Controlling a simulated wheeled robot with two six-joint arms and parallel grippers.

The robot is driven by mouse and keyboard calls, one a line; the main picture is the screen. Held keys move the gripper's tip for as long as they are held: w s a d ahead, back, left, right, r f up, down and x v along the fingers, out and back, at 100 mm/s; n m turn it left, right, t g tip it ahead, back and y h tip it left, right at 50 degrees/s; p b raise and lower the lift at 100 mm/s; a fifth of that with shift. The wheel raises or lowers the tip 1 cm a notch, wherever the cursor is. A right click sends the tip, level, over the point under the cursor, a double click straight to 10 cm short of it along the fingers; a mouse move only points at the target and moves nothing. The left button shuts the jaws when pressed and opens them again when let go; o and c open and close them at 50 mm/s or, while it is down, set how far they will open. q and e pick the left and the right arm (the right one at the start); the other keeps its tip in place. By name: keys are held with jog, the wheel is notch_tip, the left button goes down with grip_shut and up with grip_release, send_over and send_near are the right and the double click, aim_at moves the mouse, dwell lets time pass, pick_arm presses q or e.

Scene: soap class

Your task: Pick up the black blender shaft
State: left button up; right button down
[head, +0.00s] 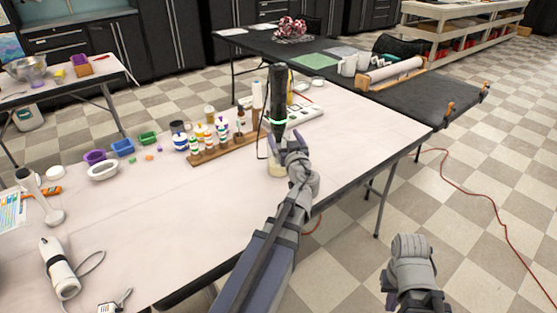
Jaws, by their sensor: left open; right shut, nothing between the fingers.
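The black blender shaft (278,98) stands upright near the right side of the white table, with a green ring low on its body. Its lower end is hidden by my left gripper (285,146). A cream container (275,169) shows just below it, partly behind the gripper. My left gripper is open, with its fingers at the shaft's lower part; I cannot tell whether they touch it. My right gripper (418,302) is shut and empty, low over the floor to the right of the table, cut off by the bottom edge.
A wooden rack of small bottles (222,147) stands left of the shaft, and a white scale-like device (303,112) lies behind it. A white hand blender (59,268) lies at the front left. The middle of the white table (165,220) is clear. A black table (400,98) stands behind.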

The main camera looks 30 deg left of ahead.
pick_arm(q)
jog(key=shift+w+a, duration=0.1)
jog(key=shift+x, duration=0.85)
jog(key=x, duration=0.6)
jog(key=shift+s+a, duration=0.15)
jog(key=shift+s, duration=0.05)
jog(key=shift+c, duration=0.2)
grip_shut()
